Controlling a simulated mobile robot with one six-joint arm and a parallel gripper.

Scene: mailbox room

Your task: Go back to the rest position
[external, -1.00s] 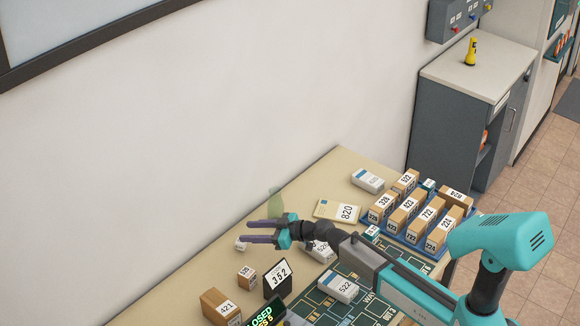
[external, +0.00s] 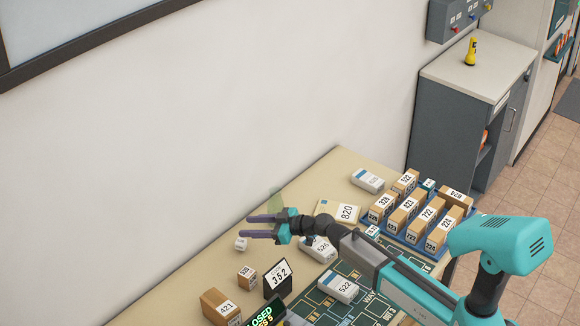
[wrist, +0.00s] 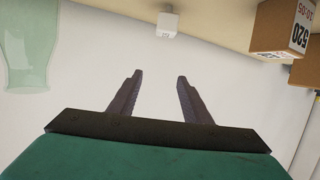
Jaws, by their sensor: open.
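My gripper (external: 256,226) is open and empty, held above the table on the left side of my outstretched arm. Its two dark fingers point left in the external view. In the wrist view the fingers (wrist: 158,95) are spread apart with nothing between them. A small white cube (external: 240,243) lies on the table below and just left of the fingers; it also shows beyond them in the wrist view (wrist: 167,25).
The table (external: 190,270) holds a 352 sign (external: 278,278), a 421 box (external: 220,306), a 520 box (external: 246,277), a 526 parcel (external: 318,247) and a 522 parcel (external: 338,286). A greenish glass vessel (wrist: 30,45) stands near the gripper. Boxes crowd a blue tray (external: 433,252) at right.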

